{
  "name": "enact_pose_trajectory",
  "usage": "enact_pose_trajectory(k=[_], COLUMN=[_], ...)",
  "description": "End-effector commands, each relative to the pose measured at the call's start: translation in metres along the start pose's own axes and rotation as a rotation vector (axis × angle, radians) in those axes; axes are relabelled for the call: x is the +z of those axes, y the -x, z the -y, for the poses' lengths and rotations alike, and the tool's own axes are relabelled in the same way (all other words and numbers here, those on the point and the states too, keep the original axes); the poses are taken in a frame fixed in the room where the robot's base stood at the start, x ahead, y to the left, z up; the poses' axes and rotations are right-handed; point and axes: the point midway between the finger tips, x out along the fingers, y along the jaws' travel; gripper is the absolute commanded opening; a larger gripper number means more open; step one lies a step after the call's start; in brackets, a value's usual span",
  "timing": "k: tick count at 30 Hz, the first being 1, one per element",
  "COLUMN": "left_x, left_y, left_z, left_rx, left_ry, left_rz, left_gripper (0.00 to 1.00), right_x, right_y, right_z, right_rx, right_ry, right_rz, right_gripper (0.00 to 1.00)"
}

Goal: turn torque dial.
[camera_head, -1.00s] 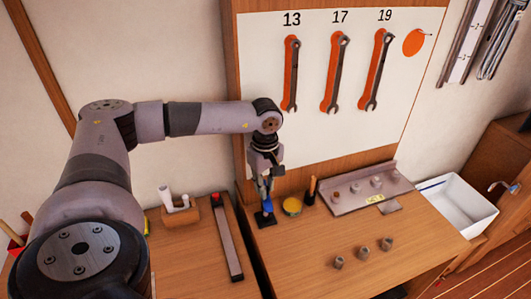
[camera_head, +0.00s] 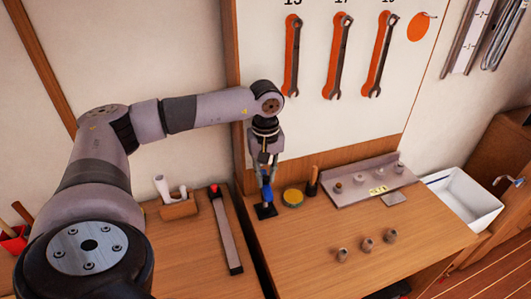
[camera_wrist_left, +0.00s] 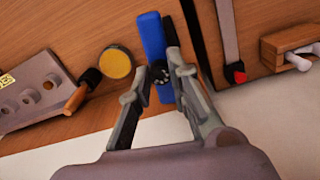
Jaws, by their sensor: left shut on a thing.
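A blue upright tool (camera_head: 267,193) stands on a black base (camera_head: 265,211) near the back left of the right-hand bench. In the left wrist view the blue body (camera_wrist_left: 152,38) shows with a small round black dial (camera_wrist_left: 160,76) on it, marked with light dots. My left gripper (camera_head: 266,168) points down over the tool. In the left wrist view my left gripper (camera_wrist_left: 158,72) has one finger on each side of the dial and is shut on it. The exact finger contact is partly hidden. My right gripper is out of view.
A yellow-topped round tin (camera_head: 293,197) and a wooden-handled tool (camera_head: 312,182) stand just right of the blue tool. Further right are a metal socket tray (camera_head: 348,197) and a white bin (camera_head: 463,198). Several wrenches hang behind. Loose sockets (camera_head: 367,244) lie in front.

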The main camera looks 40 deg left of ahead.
Motion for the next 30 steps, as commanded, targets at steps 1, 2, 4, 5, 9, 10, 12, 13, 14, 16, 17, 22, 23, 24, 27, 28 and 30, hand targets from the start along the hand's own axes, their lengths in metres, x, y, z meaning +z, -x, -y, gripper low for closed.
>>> enact_pose_trajectory(k=[1, 2, 4, 5, 9, 10, 12, 13, 14, 16, 17, 22, 23, 24, 27, 28, 30], left_x=[0.000, 0.000, 0.000, 0.000, 0.000, 0.000, 0.000, 0.000, 0.000, 0.000, 0.000, 0.000, 0.000, 0.000, -0.001, -0.001, -0.001], left_y=[0.001, 0.001, 0.001, 0.001, 0.001, 0.001, 0.001, 0.001, 0.001, 0.001, 0.001, 0.001, 0.001, 0.001, 0.008, 0.011, 0.022], left_z=[0.000, 0.000, 0.000, 0.000, 0.000, 0.000, 0.000, 0.000, 0.000, 0.000, 0.000, 0.000, 0.000, 0.000, -0.001, -0.001, -0.001], left_rx=[0.000, 0.000, 0.000, 0.000, 0.000, 0.000, 0.000, 0.000, 0.000, 0.000, 0.000, 0.000, 0.000, 0.000, 0.003, 0.003, 0.005], left_ry=[0.000, 0.000, 0.001, 0.001, 0.002, 0.002, 0.003, 0.003, 0.003, 0.003, 0.003, 0.003, 0.004, 0.004, 0.004, 0.004, 0.004], left_rz=[0.000, 0.000, 0.000, 0.000, 0.000, 0.000, 0.000, 0.000, 0.000, 0.000, 0.000, 0.000, 0.000, 0.000, -0.002, -0.002, -0.003], left_gripper=[0.00, 0.00, 0.00, 0.00, 0.25, 0.27, 0.31, 0.33, 0.35, 0.39, 0.39, 0.39, 0.39, 0.39, 0.39, 0.39, 0.39], right_x=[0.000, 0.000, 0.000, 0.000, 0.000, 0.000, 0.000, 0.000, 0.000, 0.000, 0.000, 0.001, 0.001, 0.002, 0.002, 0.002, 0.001], right_y=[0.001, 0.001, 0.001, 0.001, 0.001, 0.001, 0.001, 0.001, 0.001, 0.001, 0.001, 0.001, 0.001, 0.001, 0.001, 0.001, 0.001], right_z=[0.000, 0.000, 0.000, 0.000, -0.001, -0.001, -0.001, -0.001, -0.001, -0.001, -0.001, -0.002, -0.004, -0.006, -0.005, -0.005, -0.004], right_rx=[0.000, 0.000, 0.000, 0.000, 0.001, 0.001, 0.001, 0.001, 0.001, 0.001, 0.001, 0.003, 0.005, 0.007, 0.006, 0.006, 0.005], right_ry=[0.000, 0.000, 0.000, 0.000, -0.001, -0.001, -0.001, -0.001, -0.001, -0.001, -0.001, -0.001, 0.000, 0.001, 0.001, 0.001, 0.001], right_rz=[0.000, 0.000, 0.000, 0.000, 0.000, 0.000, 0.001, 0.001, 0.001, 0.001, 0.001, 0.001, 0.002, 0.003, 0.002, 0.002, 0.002], right_gripper=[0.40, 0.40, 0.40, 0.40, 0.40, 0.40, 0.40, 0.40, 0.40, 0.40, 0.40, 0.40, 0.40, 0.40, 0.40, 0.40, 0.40])
